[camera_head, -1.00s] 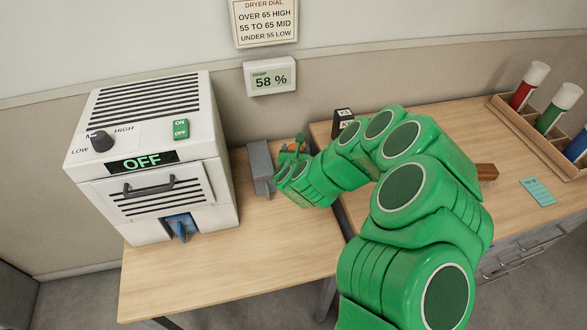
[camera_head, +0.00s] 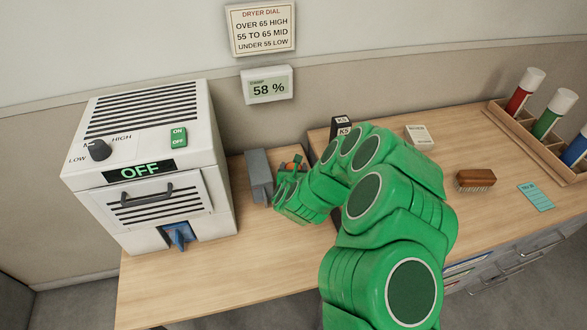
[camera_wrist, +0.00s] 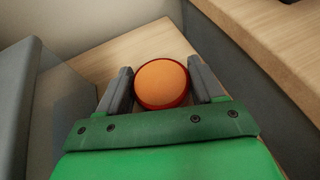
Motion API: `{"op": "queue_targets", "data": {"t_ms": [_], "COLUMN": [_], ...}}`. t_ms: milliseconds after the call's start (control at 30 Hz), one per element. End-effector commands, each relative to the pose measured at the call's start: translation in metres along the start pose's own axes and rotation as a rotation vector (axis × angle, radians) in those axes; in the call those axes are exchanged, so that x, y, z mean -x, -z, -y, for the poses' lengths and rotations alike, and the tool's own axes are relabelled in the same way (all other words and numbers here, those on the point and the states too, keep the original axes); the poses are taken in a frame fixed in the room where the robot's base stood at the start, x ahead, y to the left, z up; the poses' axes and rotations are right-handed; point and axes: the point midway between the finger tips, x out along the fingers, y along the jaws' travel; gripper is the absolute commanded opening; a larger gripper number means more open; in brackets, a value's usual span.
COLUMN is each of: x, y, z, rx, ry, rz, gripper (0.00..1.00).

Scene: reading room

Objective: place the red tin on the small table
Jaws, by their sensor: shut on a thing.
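The red tin (camera_wrist: 162,84) is in the wrist view, round, with an orange top and a red rim. It sits between the two grey fingers of my gripper (camera_wrist: 160,74), which is shut on it. I cannot tell whether the tin touches the tabletop.
A white dryer (camera_head: 150,160) reading OFF stands on the table's left. A second wooden desk (camera_head: 465,140) adjoins at right, with a black box (camera_head: 341,127), a white box (camera_head: 418,137), a brush (camera_head: 476,180), a teal card (camera_head: 536,197) and a tube rack (camera_head: 520,125). The table's front is clear.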

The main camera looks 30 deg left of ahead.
Motion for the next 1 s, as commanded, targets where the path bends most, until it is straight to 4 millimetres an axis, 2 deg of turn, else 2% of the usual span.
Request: {"op": "queue_targets", "data": {"t_ms": [167,200,267,667,1000], "x": [-0.001,-0.001,-0.001,0.002,0.035], "y": [0.002,0.002,0.002,-0.001,-0.001], "z": [0.000,0.000,0.000,0.001,0.001], "rx": [0.000,0.000,0.000,-0.001,-0.004], "ry": [0.000,0.000,0.000,0.001,0.000], "rz": [0.001,0.001,0.001,0.000,0.000], "gripper": [0.34,0.71,0.77,0.77,0.77]}}
